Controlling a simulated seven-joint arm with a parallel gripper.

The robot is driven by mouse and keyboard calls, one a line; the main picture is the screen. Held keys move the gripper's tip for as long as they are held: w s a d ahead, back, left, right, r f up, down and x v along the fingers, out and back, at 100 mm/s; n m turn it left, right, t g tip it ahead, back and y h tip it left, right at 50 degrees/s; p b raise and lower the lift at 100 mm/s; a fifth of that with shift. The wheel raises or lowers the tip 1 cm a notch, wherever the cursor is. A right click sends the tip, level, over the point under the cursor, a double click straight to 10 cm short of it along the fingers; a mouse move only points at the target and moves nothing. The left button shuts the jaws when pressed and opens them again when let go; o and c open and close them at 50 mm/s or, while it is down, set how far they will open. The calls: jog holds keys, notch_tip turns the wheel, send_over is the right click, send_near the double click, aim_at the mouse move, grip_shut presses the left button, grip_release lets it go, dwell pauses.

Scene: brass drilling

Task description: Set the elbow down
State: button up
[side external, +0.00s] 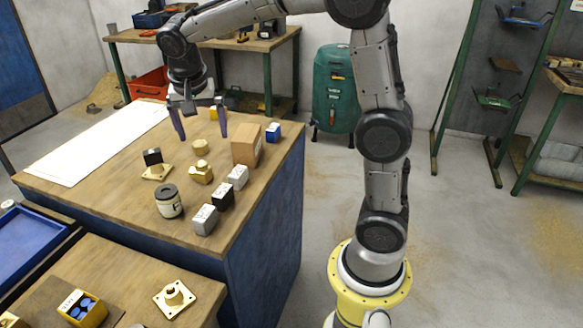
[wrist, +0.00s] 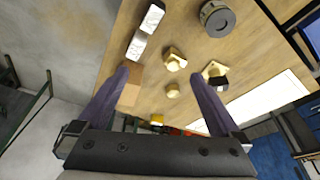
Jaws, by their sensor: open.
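A brass fitting that looks like the elbow (side external: 201,174) sits on the wooden worktop (side external: 120,205), near its middle. It also shows in the wrist view (wrist: 175,59), ahead of the fingers. A round brass piece (side external: 201,147) stands just behind it, apart from it, and shows in the wrist view (wrist: 172,90). My gripper (side external: 202,136) is open above the worktop, with its purple fingers spread wide and nothing held between them. In the wrist view my gripper (wrist: 160,78) has the round piece and the elbow in the gap's line of sight.
A square brass flange with a black block (side external: 155,163) is left of the elbow. A dark-and-white jar (side external: 169,201) stands in front. Several grey and black blocks (side external: 222,196) form a row at right, near a cardboard box (side external: 247,145). A white sheet (side external: 95,145) covers the left side.

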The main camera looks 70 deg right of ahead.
jog(key=s+a+n+t+y, duration=0.1)
jog(key=s+a+n+t, duration=0.1)
jog(key=s+n, duration=0.4)
jog(key=s+a+n+t+y, duration=0.2)
jog(key=s+a+n, duration=0.2)
jog(key=s, duration=1.3)
jog(key=n, duration=0.2)
jog(key=shift+s+a+f+n, duration=0.2)
jog(key=shift+s+f+n, duration=0.05)
jog(key=shift+f+n, duration=0.15)
